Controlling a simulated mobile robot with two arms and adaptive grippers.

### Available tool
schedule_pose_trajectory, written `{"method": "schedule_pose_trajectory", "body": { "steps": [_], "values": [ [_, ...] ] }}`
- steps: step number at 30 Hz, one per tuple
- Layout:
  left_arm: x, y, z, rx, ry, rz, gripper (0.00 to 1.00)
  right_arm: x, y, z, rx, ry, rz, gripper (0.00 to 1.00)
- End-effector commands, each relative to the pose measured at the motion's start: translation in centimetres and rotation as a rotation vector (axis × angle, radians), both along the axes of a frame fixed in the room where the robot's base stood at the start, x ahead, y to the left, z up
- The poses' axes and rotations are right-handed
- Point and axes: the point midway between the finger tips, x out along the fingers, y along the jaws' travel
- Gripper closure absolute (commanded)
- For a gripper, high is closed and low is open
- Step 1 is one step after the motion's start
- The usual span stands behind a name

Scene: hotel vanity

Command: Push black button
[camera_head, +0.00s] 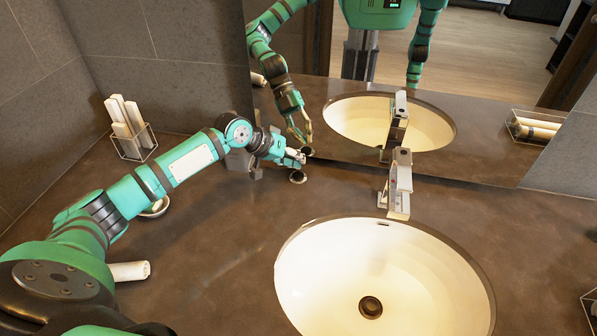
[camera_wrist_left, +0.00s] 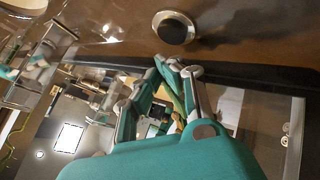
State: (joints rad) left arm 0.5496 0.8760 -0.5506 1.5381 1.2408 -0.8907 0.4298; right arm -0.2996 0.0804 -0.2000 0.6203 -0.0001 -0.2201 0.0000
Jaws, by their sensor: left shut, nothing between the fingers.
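The black button (camera_head: 298,177) is a small round black disc in a silvery ring on the dark counter, just in front of the mirror. In the left wrist view it shows whole (camera_wrist_left: 174,28), above the fingertips. My left gripper (camera_head: 299,158) is shut and empty. Its fingertips are just behind and above the button in the head view, and they appear apart from it. The fingers also show in the left wrist view (camera_wrist_left: 174,66), pointing toward the button. My right gripper is not in view.
A chrome faucet (camera_head: 399,185) and white oval sink (camera_head: 340,250) stand to the right of the button. A wire holder with rolled towels (camera_head: 128,125) is at the back left. A rolled towel (camera_head: 130,271) and small dish (camera_head: 156,208) lie beside my left arm. The mirror (camera_head: 480,110) borders the counter behind.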

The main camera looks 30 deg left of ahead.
Motion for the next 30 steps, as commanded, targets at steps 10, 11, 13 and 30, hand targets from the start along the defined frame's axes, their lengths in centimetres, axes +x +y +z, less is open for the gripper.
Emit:
{"method": "schedule_pose_trajectory", "body": {
  "steps": [10, 11, 13, 30],
  "values": [
    [0.0, 0.0, 4.2, 0.0, -0.001, 0.001, 1.0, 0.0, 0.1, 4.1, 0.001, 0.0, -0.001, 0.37],
    [0.0, 0.0, 4.5, 0.0, -0.001, 0.001, 1.0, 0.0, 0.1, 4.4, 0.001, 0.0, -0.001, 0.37],
    [0.0, 0.0, 5.1, 0.0, 0.0, 0.0, 1.0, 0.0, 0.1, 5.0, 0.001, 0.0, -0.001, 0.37],
    [0.0, 0.0, 5.2, 0.0, 0.0, 0.0, 1.0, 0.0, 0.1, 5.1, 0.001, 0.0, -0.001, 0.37]
  ]
}}
